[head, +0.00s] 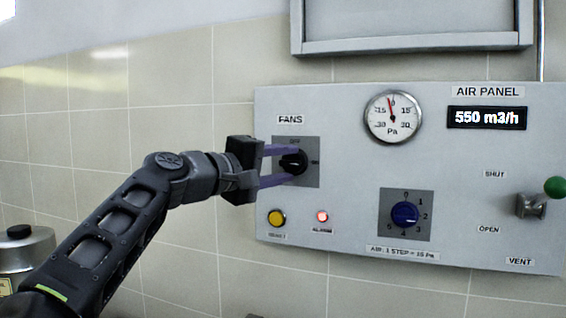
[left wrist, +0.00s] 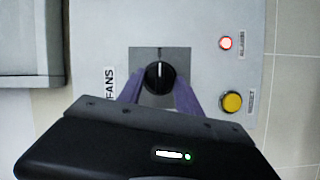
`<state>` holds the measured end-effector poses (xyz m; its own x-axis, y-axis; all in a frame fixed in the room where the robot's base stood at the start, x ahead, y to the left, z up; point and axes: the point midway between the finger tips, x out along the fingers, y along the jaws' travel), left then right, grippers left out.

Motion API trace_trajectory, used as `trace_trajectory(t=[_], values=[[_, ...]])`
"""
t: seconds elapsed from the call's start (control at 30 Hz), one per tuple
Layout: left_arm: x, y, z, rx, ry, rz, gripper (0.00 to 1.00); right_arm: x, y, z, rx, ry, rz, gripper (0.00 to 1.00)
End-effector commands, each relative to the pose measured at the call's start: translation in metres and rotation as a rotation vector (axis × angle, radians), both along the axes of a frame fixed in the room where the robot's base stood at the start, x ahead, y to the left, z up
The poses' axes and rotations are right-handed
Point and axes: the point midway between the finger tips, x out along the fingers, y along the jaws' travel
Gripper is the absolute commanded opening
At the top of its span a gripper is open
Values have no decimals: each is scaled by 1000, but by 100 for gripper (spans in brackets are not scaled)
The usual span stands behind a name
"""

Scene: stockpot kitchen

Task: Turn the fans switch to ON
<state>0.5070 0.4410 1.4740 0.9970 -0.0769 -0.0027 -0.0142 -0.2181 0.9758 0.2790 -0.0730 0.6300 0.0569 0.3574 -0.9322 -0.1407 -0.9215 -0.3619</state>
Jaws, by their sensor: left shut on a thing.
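The fans switch (head: 293,162) is a black knob on a dark grey square plate, under the FANS label on the wall panel. OFF is marked above it and a small mark, likely ON, at its right. My left gripper (head: 282,164) is shut on the knob, one purple finger on each side. In the left wrist view the knob (left wrist: 160,78) shows a white pointer line towards the top of the picture, the panel's right side, where the head view has the right-hand mark. The fingers hide part of the knob's sides. My right gripper is not in view.
The panel (head: 350,120) also holds a gauge (head: 392,117), a display reading 550 m3/h (head: 486,117), a blue dial (head: 405,214), a yellow button (head: 276,218), a lit red alarm lamp (head: 322,216) and a green-knobbed vent lever (head: 554,187). A metal pot (head: 28,250) stands lower left.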

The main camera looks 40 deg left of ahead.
Motion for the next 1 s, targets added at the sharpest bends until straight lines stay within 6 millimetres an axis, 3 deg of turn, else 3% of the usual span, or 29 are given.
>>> trace_trajectory(t=[0.37,0.4,0.63,1.0], values=[[0,0,-1,9,3,-1,1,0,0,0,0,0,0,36],[0,0,-1,9,2,0,44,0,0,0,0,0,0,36],[0,0,0,7,2,-1,63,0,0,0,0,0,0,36],[-5,0,-1,7,0,0,63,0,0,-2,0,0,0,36]])
